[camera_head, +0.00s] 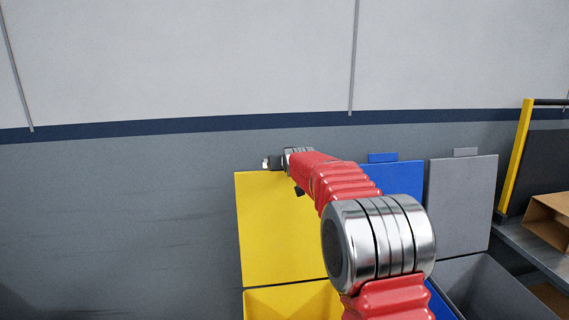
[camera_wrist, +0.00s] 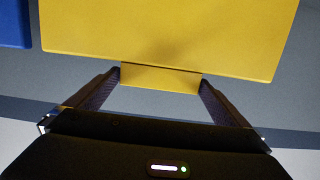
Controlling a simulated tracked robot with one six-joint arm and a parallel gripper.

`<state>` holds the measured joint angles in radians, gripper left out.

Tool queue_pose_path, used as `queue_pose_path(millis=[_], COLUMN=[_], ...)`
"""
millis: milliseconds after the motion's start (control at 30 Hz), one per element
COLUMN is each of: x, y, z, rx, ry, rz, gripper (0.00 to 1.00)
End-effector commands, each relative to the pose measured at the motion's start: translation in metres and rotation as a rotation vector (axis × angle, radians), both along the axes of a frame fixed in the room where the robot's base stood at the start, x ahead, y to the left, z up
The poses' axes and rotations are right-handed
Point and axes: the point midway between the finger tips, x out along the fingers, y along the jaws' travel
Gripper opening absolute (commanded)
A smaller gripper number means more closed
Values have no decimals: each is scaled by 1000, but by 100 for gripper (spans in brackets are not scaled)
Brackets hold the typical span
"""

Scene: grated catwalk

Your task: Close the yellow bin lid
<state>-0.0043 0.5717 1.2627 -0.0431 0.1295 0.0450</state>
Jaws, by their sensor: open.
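The yellow bin lid (camera_head: 280,235) stands open and upright against the wall, above the yellow bin (camera_head: 290,303). In the wrist view the yellow lid (camera_wrist: 170,35) fills the top, and its small yellow tab (camera_wrist: 160,78) sits between my two fingers. In the head view my gripper (camera_head: 268,163) is at the lid's top edge, small and partly hidden by my red arm. The lid's upper right is hidden behind my arm.
A blue lid (camera_head: 405,180) and a grey lid (camera_head: 460,203) also stand open to the right, with a grey bin (camera_head: 485,290) below. A shelf with a cardboard box (camera_head: 550,220) and a yellow post (camera_head: 516,155) are at far right. Free wall space is at left.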

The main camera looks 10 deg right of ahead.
Motion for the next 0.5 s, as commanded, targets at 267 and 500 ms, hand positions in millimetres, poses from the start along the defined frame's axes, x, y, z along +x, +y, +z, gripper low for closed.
queue_pose_path(millis=[267,500], x=[11,11], y=[0,1], z=[-5,-4], rx=[0,-1], ry=[0,0], rz=[0,1], gripper=[100,99])
